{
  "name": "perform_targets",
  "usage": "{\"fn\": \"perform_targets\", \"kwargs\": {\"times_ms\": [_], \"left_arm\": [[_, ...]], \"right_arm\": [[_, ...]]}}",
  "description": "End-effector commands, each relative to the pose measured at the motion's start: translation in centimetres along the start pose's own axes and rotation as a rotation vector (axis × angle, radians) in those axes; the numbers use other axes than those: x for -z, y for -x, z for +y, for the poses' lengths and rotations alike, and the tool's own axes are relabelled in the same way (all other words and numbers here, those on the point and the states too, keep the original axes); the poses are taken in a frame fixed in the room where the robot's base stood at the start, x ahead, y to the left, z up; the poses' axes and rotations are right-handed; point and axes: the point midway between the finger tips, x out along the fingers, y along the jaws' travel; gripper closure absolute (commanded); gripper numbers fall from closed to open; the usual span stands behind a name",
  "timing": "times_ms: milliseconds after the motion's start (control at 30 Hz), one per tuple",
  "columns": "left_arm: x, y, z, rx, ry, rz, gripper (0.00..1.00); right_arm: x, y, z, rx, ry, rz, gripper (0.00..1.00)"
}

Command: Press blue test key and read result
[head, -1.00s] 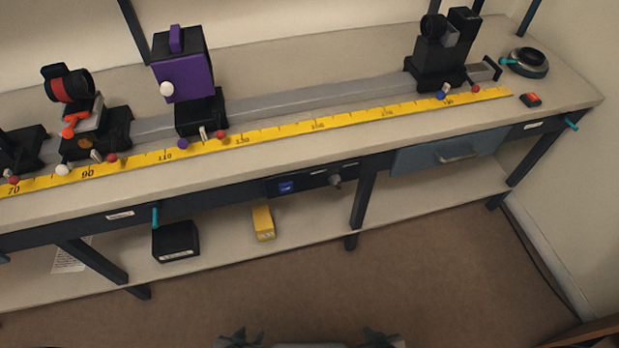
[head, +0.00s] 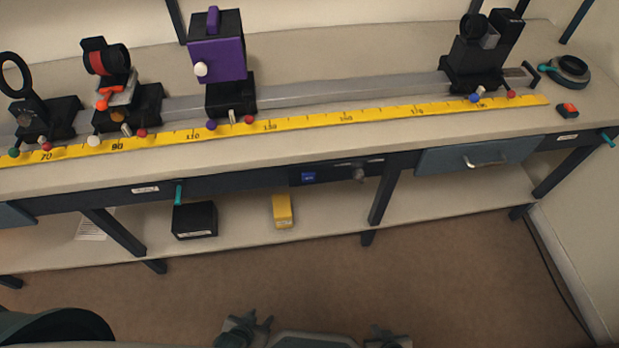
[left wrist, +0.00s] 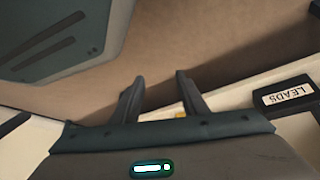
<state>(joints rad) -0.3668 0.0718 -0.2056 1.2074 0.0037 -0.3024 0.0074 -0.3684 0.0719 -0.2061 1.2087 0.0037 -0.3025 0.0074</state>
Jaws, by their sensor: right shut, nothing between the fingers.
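The blue test key (head: 308,178) is a small blue square on the dark control panel (head: 333,172) under the front edge of the bench. My left gripper (head: 245,322) is low at the bottom of the head view, well apart from the key. In the left wrist view its two fingers (left wrist: 160,80) stand apart with nothing held. My right gripper (head: 388,334) is at the bottom edge of the head view, shut and empty, also apart from the key. No readable result shows.
A grey knob (head: 359,174) sits right of the key. A blue-grey drawer (head: 478,155) is further right. The lower shelf (head: 330,207) holds a black box (head: 194,220) and a yellow box (head: 283,210). Optical mounts and a yellow scale (head: 300,122) line the benchtop. Floor before the bench is clear.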

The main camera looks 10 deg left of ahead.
Motion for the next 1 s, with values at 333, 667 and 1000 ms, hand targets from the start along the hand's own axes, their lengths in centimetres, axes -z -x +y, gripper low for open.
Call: {"fn": "perform_targets", "kwargs": {"times_ms": [333, 667, 1000], "left_arm": [[-0.23, 0.05, 0.03, 0.000, 0.000, -0.003, 1.00], [-0.14, 0.07, 0.04, -0.001, 0.000, -0.001, 1.00], [-0.03, 0.08, 0.04, -0.001, 0.000, 0.001, 1.00]], "right_arm": [[0.01, 0.00, 0.00, 0.000, 0.000, 0.000, 1.00], [0.01, 0.00, 0.01, 0.000, 0.000, 0.000, 1.00], [0.01, 0.01, 0.01, 0.000, 0.000, 0.000, 1.00]]}}
